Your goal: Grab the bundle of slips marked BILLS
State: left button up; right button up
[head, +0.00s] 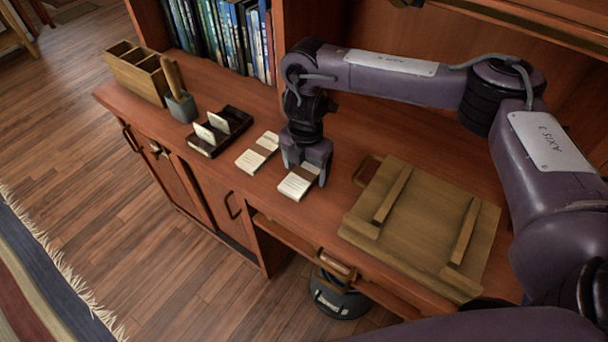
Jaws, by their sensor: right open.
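Two bundles of pale slips with brown bands lie on the wooden desk (345,145). The left bundle (257,152) lies by itself, just left of my right gripper. The right bundle (299,181) lies at the desk's front, under my right gripper (305,172). The writing on both is too small to read, so I cannot tell which is marked BILLS. My right gripper is open and points down, its fingers at or just above the right bundle. I cannot tell whether they touch it. My left gripper is not in view.
A dark tray (232,122) with upright pale cards stands left of the bundles, near a grey block holding a wooden handle (180,103) and a wooden divided box (139,84). Books (225,35) stand behind. A wooden board (420,222) lies at right.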

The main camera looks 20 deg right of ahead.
jog(key=c, duration=1.1)
jog(key=shift+r, duration=0.15)
